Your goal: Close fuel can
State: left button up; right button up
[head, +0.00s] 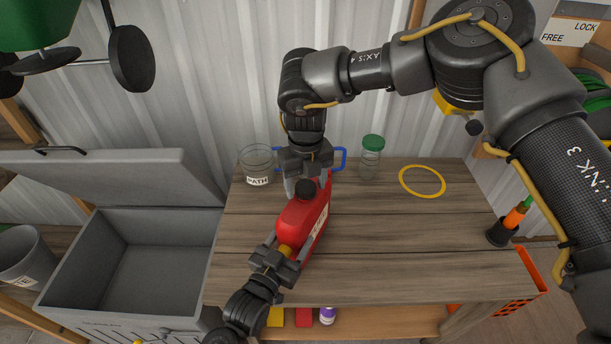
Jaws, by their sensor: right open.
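The red fuel can (303,222) is on the wooden workbench, with a black cap (306,189) at its far upper end. My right gripper (309,182) comes down from behind with its jaws open, one finger on each side of the cap; I cannot tell whether they touch it. My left gripper (283,256) is at the near end of the can, by a yellow part (286,250). Its fingers are partly hidden, so I cannot tell whether they are shut on that part.
On the workbench (400,240) stand a glass jar (257,165), a green-lidded jar (371,156), a yellow ring (422,167) and a black holder (500,234). A blue-handled item (341,158) is behind my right gripper. An open grey chest (150,260) stands left. The bench's right half is mostly clear.

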jog(key=shift+c, duration=0.2)
jog(key=c, duration=0.9)
jog(key=o, duration=1.1)
notch_tip(320, 180, up, 12)
pick_arm(q)
jog(key=o, duration=2)
jog(key=shift+c, duration=0.2)
jog(key=shift+s, duration=0.1)
